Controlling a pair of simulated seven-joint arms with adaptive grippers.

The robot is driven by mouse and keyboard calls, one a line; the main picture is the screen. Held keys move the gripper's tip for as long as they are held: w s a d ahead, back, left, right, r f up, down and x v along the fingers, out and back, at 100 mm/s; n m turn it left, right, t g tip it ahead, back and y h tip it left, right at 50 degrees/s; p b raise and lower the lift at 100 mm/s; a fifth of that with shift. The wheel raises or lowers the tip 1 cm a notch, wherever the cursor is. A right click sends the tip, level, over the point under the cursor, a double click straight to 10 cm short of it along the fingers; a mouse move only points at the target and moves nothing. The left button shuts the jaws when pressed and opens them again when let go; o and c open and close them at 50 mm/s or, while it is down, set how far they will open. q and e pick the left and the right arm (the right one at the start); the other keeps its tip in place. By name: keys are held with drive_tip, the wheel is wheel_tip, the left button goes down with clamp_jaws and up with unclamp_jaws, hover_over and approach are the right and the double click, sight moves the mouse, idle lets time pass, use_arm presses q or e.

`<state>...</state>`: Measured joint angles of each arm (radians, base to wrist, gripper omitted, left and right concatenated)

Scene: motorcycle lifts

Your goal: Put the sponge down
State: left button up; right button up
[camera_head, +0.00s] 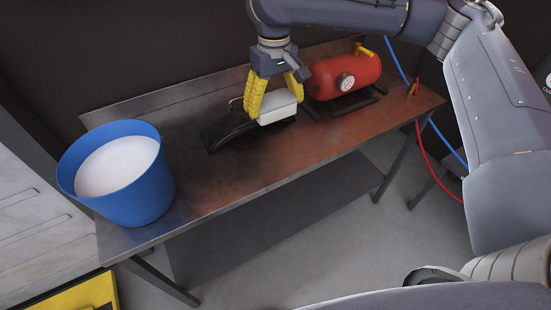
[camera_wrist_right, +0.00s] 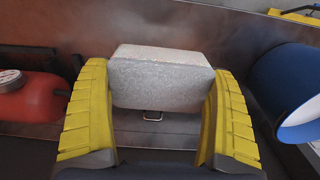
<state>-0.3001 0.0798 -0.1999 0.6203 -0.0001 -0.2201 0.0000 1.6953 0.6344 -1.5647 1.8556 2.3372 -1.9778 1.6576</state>
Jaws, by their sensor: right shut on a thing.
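The sponge (camera_head: 277,107) is a pale, whitish block. My right gripper (camera_head: 272,104) points down over the workbench with its yellow fingers shut on the sponge. In the right wrist view the sponge (camera_wrist_right: 160,80) sits between the two yellow fingers (camera_wrist_right: 160,100), one on each side. The sponge is beside a black curved part (camera_head: 228,131) on the bench; I cannot tell whether it touches that part or the bench top. My left gripper is not in view.
A metal workbench (camera_head: 290,147) runs across the view. A blue bucket (camera_head: 142,200) with whitish contents stands at its left end. A red tank (camera_head: 345,75) with a gauge stands right of the sponge. Blue and red hoses hang at the right end. The front middle is bare.

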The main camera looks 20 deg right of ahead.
sight(274, 162)
wheel_tip(274, 162, down, 20)
drive_tip(key=shift+r, duration=0.25)
idle(0.6)
drive_tip(key=shift+f, duration=0.1)
drive_tip(key=o, duration=0.7)
drive_tip(key=shift+r, duration=6.15)
